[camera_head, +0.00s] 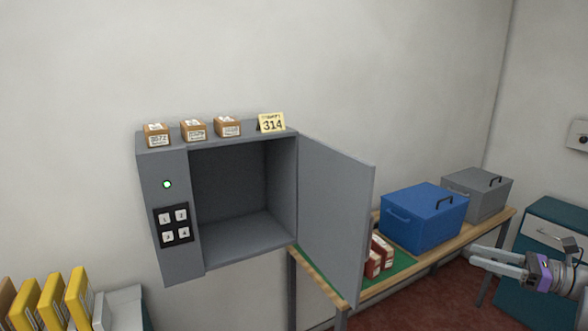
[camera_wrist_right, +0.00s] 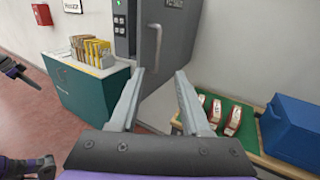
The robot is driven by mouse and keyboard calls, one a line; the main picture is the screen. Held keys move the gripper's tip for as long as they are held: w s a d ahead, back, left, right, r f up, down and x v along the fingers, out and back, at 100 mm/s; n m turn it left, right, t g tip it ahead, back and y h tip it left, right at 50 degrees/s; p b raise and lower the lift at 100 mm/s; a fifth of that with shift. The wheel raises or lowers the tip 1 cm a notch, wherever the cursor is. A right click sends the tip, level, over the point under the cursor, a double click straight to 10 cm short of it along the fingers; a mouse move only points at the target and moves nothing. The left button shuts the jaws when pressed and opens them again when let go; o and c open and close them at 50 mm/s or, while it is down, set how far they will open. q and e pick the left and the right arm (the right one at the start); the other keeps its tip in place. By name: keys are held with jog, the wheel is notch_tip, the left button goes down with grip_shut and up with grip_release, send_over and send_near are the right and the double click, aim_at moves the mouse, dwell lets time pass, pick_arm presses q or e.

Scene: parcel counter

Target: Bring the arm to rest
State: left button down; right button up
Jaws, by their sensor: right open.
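My right gripper (camera_head: 480,257) is at the right of the head view, its fingers pointing left in front of the wooden table. In the right wrist view its two fingers (camera_wrist_right: 160,75) stand apart with nothing between them. The grey locker (camera_head: 169,235) is on the wall, its door (camera_head: 335,215) swung wide open and its compartment (camera_head: 230,185) empty. A green light (camera_head: 167,184) shows above its keypad (camera_head: 173,225). The gripper is to the right of the door and apart from it.
Several small brown boxes (camera_head: 194,131) and a 314 card (camera_head: 271,122) stand on the locker. The table (camera_head: 400,280) holds a blue box (camera_head: 425,220), a grey box (camera_head: 480,195) and red-and-white packets (camera_head: 374,263) on a green mat. Yellow folders (camera_head: 77,295) stand at lower left.

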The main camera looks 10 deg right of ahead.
jog(key=s+a+f+n+g+h, duration=0.1)
jog(key=a+f+n+g+h, duration=0.2)
jog(key=a, duration=0.5)
jog(key=s+a+f+n+g+h, duration=0.1)
jog(key=a+f+n, duration=0.2)
jog(key=a+f, duration=0.35)
jog(key=s+a+f+n+g+h, duration=0.1)
jog(key=s+a+f+n+g, duration=0.15)
jog(key=a, duration=0.75)
jog(key=s+a+f+n+h, duration=0.3)
jog(key=s+f+n+h, duration=0.1)
jog(key=s+f+n, duration=0.3)
jog(key=s+a+f+n+h, duration=0.3)
jog(key=s+f+n+h, duration=0.2)
jog(key=s+f+n, duration=0.3)
jog(key=shift+s+f+n+t, duration=0.25)
jog(key=shift+s+n+t, duration=0.1)
jog(key=shift+s+n, duration=0.75)
